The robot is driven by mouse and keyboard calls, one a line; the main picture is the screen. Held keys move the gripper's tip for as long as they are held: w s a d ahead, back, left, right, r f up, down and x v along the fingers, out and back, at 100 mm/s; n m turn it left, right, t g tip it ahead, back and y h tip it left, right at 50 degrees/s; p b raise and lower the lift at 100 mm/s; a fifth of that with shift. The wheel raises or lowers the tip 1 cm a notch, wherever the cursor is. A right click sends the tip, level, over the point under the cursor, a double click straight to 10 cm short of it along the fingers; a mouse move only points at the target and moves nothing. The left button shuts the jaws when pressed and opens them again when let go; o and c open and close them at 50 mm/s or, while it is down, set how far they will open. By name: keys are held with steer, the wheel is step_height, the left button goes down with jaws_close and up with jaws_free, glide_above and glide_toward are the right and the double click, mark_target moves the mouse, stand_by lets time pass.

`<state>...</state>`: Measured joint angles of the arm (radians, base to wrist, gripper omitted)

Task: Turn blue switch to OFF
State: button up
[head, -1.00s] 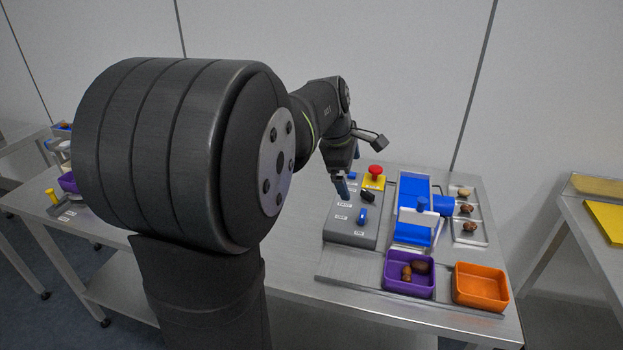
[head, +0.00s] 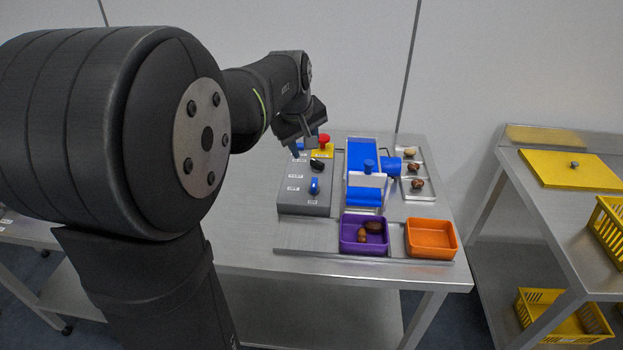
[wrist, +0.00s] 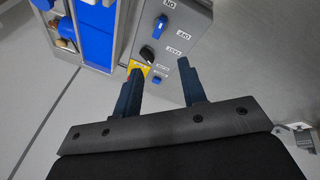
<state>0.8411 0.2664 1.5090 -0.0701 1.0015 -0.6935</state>
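The blue switch (head: 314,186) is a knob with a raised handle on the near part of the grey control box (head: 290,208). It also shows at the top of the wrist view (wrist: 160,24). Its handle lines up toward the ON label, with the OFF label to one side. My gripper (wrist: 159,66) is open and empty, with fingers apart over the far end of the box. The fingertips are near the black knob (wrist: 147,53) and a smaller blue part (wrist: 157,79), away from the blue switch. I cannot tell whether they touch anything.
A red button (head: 324,138) on a yellow base is by the far end of the box. A blue machine (head: 362,156) stands to its right. A purple bin (head: 351,248) with dates and an empty orange bin (head: 431,252) sit in front. Trays with dates are at the right.

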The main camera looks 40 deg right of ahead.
steer(key=s+d+m, duration=0.1)
steer(key=m, duration=0.6)
steer(key=t, duration=0.1)
glide_toward(314, 182)
steer(key=shift+m, duration=0.3)
steer(key=x, duration=0.8)
steer(key=shift+f, duration=0.3)
steer(key=shift+d, duration=0.1)
jaws_close()
